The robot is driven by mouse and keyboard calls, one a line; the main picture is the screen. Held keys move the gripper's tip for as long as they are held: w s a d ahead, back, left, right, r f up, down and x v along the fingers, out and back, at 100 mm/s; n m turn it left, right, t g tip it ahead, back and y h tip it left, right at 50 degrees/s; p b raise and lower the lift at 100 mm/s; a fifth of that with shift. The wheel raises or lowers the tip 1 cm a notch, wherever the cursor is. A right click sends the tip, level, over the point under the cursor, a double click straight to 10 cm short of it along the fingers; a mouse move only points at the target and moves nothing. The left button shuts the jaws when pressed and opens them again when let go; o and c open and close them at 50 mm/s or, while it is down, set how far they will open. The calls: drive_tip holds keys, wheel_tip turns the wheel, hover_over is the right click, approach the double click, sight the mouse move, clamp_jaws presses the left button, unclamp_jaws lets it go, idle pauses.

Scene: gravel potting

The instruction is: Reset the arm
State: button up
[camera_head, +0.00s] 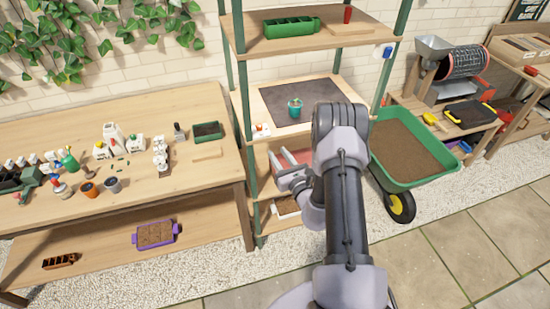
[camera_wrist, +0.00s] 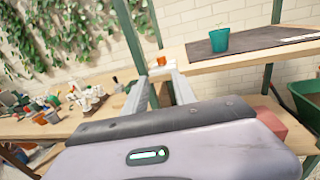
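My arm reaches forward over the front of the green-posted shelf. My gripper (camera_head: 277,176) is at its lower left, beside a shelf post. In the wrist view its two fingers (camera_wrist: 162,82) stand apart with nothing between them. A teal pot (camera_head: 295,108) with a small plant stands on the dark mat (camera_head: 268,100) of the middle shelf. The pot also shows in the wrist view (camera_wrist: 220,40), upright, above and to the right of the fingers. My forearm hides part of the lower shelves.
A wooden bench (camera_head: 60,128) with bottles and small pots stands left, a purple tray (camera_head: 172,237) below it. A green wheelbarrow (camera_head: 440,176) stands right. A green planter (camera_head: 291,27) is on the top shelf. Paving in front is clear.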

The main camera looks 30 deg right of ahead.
drive_tip(key=shift+d+f, duration=0.1)
drive_tip(key=shift+d, duration=0.05)
drive_tip(key=w+a+r+n+y+b, duration=0.1)
drive_tip(key=w+a+r+n+y, duration=0.2)
drive_tip(key=a+r+n+y, duration=0.25)
drive_tip(key=s+a+r+n+g+y+b, duration=0.1)
drive_tip(key=s+a+r+n+g+y, duration=0.25)
drive_tip(key=a, duration=0.45)
drive_tip(key=s+a+r+n+g+y+b, duration=0.25)
drive_tip(key=a+r+n, duration=0.25)
drive_tip(key=a, duration=0.3)
drive_tip(key=s+a+r+n+g+y, duration=0.3)
drive_tip(key=a+r+n+y, duration=0.1)
drive_tip(key=a, duration=0.3)
drive_tip(key=s+a+f+n+g+h+b, duration=0.1)
drive_tip(key=s+a+n+g+h+b, duration=0.2)
drive_tip(key=s, duration=0.5)
drive_tip(key=s+a+n+g+h, duration=0.1)
drive_tip(key=s+a+n+g, duration=0.3)
drive_tip(key=s, duration=0.4)
drive_tip(key=s+d+f+n+t+h+b, duration=0.1)
drive_tip(key=s+d+n+t+h+b, duration=0.2)
drive_tip(key=s+d+n+h, duration=0.4)
drive_tip(key=s+d+h, duration=0.1)
drive_tip(key=d, duration=0.2)
drive_tip(key=shift+d+f+n+t, duration=0.2)
drive_tip(key=shift+d+n+t, duration=0.05)
drive_tip(key=shift+n+t, duration=0.15)
